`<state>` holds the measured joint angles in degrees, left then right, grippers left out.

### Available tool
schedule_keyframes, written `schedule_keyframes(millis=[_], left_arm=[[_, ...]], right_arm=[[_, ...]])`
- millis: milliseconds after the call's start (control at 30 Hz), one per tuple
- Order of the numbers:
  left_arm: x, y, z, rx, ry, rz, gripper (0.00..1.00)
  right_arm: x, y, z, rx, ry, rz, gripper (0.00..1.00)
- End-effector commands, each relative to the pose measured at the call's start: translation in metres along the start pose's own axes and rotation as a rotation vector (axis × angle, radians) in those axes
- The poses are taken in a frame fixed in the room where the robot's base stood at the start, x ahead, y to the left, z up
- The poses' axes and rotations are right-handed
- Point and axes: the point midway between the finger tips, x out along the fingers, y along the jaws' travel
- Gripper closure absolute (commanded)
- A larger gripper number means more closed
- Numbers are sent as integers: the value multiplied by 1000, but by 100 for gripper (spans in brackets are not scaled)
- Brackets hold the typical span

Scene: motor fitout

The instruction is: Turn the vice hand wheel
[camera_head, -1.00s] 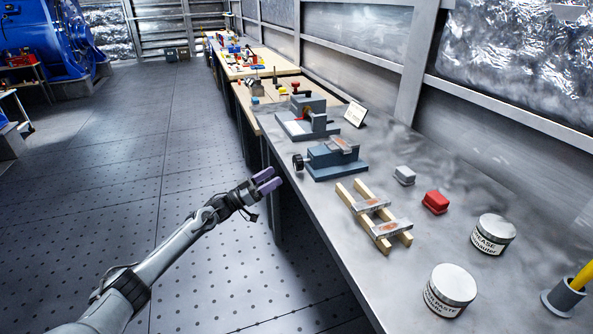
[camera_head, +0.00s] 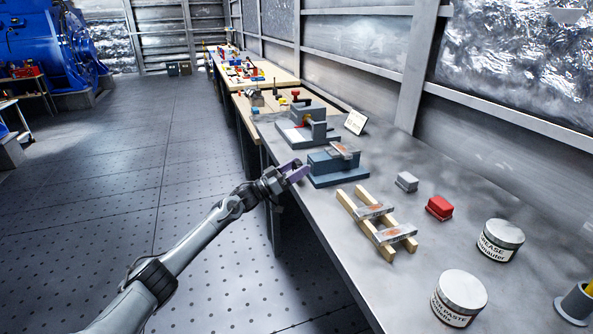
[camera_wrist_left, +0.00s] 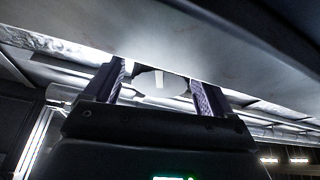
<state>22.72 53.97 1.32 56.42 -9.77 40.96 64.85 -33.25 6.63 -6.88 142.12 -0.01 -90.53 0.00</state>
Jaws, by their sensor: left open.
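The blue-grey vice (camera_head: 333,166) stands near the left edge of the metal bench, with a metal piece (camera_head: 344,150) at its top. My left gripper (camera_head: 296,171) is at the vice's left side, with its purple fingers pointing at it. The gripper covers the place of the hand wheel, which I cannot make out in the head view. In the left wrist view, the two fingers of my left gripper (camera_wrist_left: 159,90) stand apart, below a broad grey surface. Whether the fingers are around the wheel or only beside it, I cannot tell. My right gripper is not in view.
A second grey machine (camera_head: 305,127) stands behind the vice, with a small sign (camera_head: 355,122) beside it. Wooden bars with metal plates (camera_head: 378,222), a grey block (camera_head: 406,181), a red block (camera_head: 439,207) and tins (camera_head: 459,297) are nearer. Open floor lies left.

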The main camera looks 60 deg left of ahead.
Motion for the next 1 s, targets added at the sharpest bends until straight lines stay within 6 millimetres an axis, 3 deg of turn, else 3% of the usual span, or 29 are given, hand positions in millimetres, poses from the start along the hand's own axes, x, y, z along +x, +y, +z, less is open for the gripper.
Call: schedule_keyframes(millis=[300,667,1000], left_arm=[[1,0,0,0,-1,0,16],[1,0,0,0,0,0,67],[1,0,1,51,0,23,67]], right_arm=[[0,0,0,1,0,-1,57],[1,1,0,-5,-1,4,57],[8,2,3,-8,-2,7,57]])
